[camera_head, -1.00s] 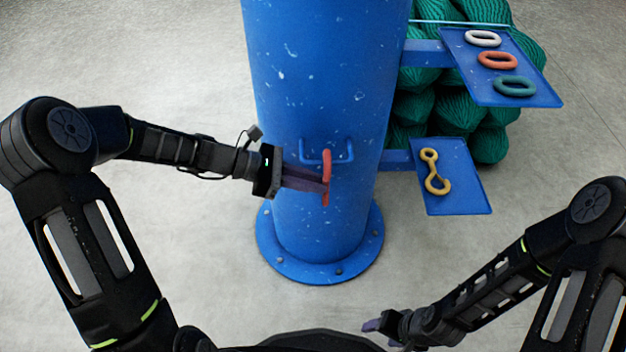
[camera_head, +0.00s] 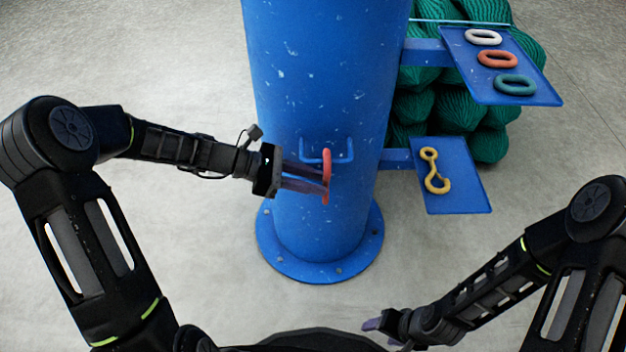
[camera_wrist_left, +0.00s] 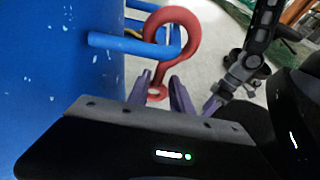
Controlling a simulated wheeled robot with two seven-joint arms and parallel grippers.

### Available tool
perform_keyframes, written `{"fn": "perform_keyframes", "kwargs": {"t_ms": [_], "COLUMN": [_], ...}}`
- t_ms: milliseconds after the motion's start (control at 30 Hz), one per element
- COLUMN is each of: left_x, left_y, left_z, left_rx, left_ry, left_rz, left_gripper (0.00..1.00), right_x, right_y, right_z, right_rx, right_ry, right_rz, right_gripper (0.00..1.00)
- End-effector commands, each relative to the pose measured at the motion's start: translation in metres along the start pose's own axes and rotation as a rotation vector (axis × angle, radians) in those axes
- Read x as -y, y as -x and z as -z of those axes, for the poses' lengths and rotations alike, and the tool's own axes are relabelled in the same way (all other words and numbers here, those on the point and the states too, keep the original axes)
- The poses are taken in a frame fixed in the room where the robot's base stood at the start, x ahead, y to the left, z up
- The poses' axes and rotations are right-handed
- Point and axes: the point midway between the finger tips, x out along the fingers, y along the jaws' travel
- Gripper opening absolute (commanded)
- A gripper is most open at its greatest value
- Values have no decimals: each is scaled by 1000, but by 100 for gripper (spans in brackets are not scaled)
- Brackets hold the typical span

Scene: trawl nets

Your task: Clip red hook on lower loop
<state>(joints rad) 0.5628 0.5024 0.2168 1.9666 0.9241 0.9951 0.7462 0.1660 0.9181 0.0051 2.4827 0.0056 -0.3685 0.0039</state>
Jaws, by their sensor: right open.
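The red hook (camera_head: 326,180) is at the blue loop (camera_head: 345,157) on the front of the blue column. In the left wrist view, the red hook (camera_wrist_left: 178,14) has its curved end over and around the bar of the loop (camera_wrist_left: 125,44), with its small eye end pointing down. My left gripper (camera_head: 325,183) has its purple fingers apart, one on each side of the hook's lower part. In the left wrist view the fingers (camera_wrist_left: 160,92) stand clear of the shank. My right gripper (camera_head: 372,325) is open and empty, low in front of the column.
A yellow hook (camera_head: 436,184) lies on the lower blue shelf (camera_head: 465,200) to the right. White (camera_head: 483,38), red (camera_head: 497,58) and teal (camera_head: 515,85) rings lie on the upper shelf (camera_head: 545,96). Green nets (camera_head: 455,105) are piled behind. The floor at the left is clear.

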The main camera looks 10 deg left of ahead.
Motion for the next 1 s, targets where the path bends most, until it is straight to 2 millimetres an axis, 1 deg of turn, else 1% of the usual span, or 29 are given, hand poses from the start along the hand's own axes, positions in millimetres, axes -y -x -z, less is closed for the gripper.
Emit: {"fn": "perform_keyframes", "kwargs": {"t_ms": [33, 133, 367, 467, 567, 900, 1000], "left_x": [0, 0, 0, 0, -1, -1, 0], "left_y": [0, 0, 0, 3, 12, 65, 75], "left_z": [0, 0, 2, 1, 0, -1, 0], "left_rx": [-1, -1, -3, -3, -4, -3, -2], "left_ry": [0, 0, 2, 2, 1, 1, 1], "left_rz": [0, 0, 0, -1, -3, -3, -2], "left_gripper": [31, 39, 40, 40, 40, 40, 40], "right_x": [0, 0, 0, 0, 2, 10, 11], "right_y": [0, 0, 0, 1, 5, 22, 23], "right_z": [0, 0, 0, 0, 0, -4, -5], "right_rx": [0, 0, 0, 0, 2, 13, 15], "right_ry": [0, 0, 0, 0, 0, 6, 7], "right_rz": [0, 0, 0, 0, 0, 4, 5], "right_gripper": [60, 60, 60, 60, 60, 60, 60]}}
